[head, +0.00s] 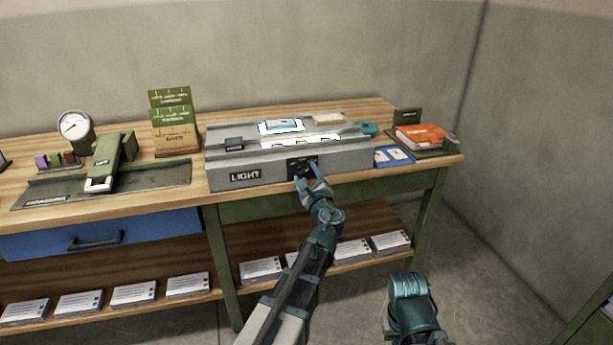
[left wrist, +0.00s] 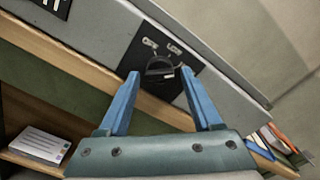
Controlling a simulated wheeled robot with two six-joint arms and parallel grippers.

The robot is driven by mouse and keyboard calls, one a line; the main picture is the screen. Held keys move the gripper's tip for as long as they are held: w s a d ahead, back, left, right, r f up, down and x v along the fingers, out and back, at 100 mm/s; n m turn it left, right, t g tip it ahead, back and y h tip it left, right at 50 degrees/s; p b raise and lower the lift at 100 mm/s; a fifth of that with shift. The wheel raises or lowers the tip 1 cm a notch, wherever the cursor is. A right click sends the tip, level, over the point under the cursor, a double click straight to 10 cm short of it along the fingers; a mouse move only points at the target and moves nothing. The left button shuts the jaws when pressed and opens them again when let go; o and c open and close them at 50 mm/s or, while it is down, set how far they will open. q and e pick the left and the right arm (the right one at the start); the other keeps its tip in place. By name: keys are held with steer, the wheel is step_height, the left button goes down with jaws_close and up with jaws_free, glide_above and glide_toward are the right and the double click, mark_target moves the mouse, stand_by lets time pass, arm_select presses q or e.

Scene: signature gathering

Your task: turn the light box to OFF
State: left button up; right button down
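The grey light box (head: 232,176) stands on the wooden bench, with a "LIGHT" label on its front and a bright, lit strip (head: 300,142) on top. A black switch panel (left wrist: 150,58) with a dark round knob (left wrist: 160,70) sits on its front face; small markings show above the knob, too small to read surely. My left gripper (head: 309,181) is in front of this panel. In the left wrist view its two blue fingers (left wrist: 158,92) are apart with nothing between them, just short of the knob. My right arm shows at the lower right of the head view; its fingers are not visible.
A green stapler-like press (head: 112,158) and a dial gauge (head: 74,127) stand left on the bench. An orange book (head: 419,136) and blue cards (head: 394,156) lie right of the box. Several paper stacks (head: 134,294) lie on the lower shelf. The floor in front is clear.

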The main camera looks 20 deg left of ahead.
arm_select(q)
jaws_close()
steer(key=n, duration=0.4)
steer(key=shift+n, duration=0.4)
steer(key=n, duration=0.5)
steer(key=shift+r, duration=0.15)
steer(key=n, duration=0.5)
steer(key=shift+n, duration=0.4)
steer(key=n, duration=0.4)
steer(key=shift+s+r+p, duration=0.1)
steer(key=shift+p, duration=0.2)
steer(key=shift+n, duration=0.4)
